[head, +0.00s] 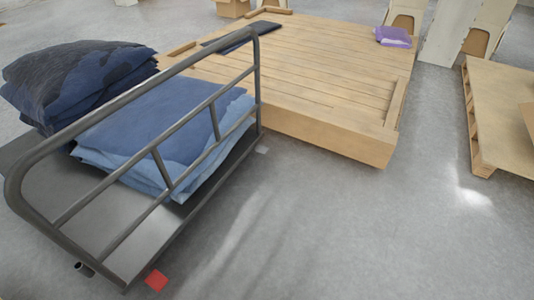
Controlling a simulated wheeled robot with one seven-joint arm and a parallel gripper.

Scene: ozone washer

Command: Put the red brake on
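The red brake (156,281) is a small red pedal low at the near right corner of a grey cart (160,235), close to the floor. From this view I cannot tell whether it is pressed down or raised. The cart has a tubular metal rail along its right side and carries folded denim stacks (165,125). My gripper is not in view.
A low wooden platform (300,85) stands behind the cart, with a purple bundle (393,36) on its far right. A wooden pallet (505,120) is at the right edge. The grey floor in the front middle and right is clear.

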